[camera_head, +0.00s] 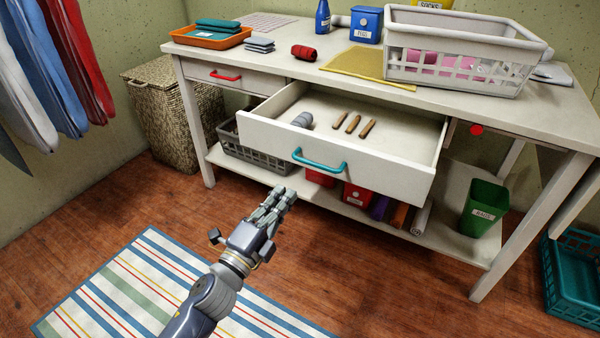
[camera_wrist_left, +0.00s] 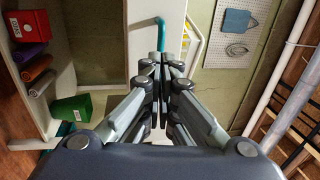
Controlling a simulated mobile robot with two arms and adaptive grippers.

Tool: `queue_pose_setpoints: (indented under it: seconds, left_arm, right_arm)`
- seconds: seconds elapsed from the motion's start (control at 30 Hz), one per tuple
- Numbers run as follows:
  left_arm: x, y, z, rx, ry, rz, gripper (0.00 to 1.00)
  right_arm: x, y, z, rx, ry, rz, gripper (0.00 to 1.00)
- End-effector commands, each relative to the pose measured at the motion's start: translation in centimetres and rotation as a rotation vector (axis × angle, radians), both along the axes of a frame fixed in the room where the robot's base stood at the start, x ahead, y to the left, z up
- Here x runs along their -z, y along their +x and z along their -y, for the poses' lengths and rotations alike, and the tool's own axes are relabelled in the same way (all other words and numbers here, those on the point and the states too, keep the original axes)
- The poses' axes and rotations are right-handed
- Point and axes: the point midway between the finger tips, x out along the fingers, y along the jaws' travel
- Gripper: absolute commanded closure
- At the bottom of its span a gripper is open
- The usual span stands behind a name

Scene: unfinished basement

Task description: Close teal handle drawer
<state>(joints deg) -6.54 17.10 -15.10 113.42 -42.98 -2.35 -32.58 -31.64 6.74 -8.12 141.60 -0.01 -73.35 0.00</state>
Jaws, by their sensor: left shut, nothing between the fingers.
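The drawer with the teal handle stands pulled out from the table; its white front (camera_head: 390,178) faces me in the head view. The teal handle (camera_head: 318,164) is on that front, and it also shows in the left wrist view (camera_wrist_left: 162,32), just past my fingertips. In the drawer lie several brown sticks (camera_head: 353,123) and a grey roll (camera_head: 302,120). My left gripper (camera_head: 283,195) is shut and empty, below and in front of the handle in the head view, apart from it. In the left wrist view its fingertips (camera_wrist_left: 158,62) are together. My right gripper is not in view.
The white table (camera_head: 300,72) carries an orange tray (camera_head: 207,38), a white basket (camera_head: 455,65) and a blue tin (camera_head: 366,24). A red-handled drawer (camera_head: 225,75) is shut. Bins, including a green one (camera_head: 484,207), stand on the lower shelf. A striped rug (camera_head: 150,290) lies in front.

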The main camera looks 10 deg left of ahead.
Motion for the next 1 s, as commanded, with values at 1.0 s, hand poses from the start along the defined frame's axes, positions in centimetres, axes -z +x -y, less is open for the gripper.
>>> queue_pose_setpoints:
  seconds: [1.0]
  left_arm:
    - [-1.4,7.6,2.6,0.000,-0.002,-0.002,1.00]
  right_arm:
    - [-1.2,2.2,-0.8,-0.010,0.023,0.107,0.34]
